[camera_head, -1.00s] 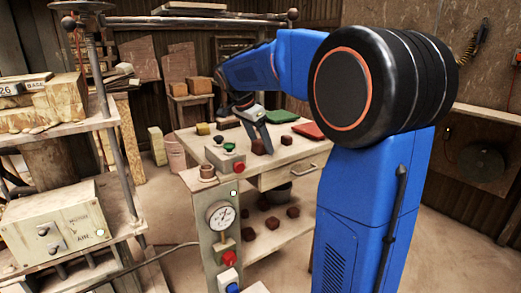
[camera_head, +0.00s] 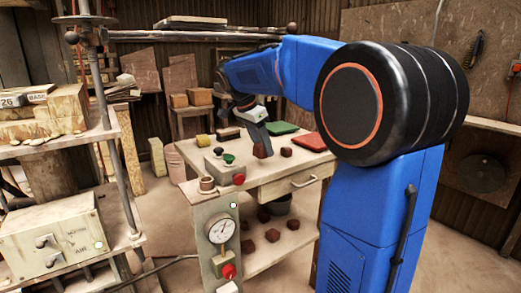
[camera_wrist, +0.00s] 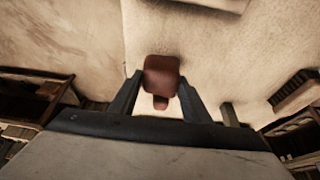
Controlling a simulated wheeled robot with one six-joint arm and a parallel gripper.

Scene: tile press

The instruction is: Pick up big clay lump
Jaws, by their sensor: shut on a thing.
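A red-brown clay lump (camera_wrist: 161,76) sits between the fingertips of my gripper (camera_wrist: 159,84) in the wrist view. The gripper is shut on it. In the head view the gripper (camera_head: 264,140) points down over the worktable (camera_head: 270,180), and the lump (camera_head: 259,151) shows at its fingertips, partly covered by a finger. I cannot tell whether the lump still touches the tabletop. A smaller red-brown lump (camera_head: 286,152) lies on the table just right of it.
A green slab (camera_head: 281,128) and a red slab (camera_head: 311,142) lie at the table's back and right. A control box (camera_head: 224,166) with buttons stands at the left. Several lumps (camera_head: 272,235) lie on the lower shelf.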

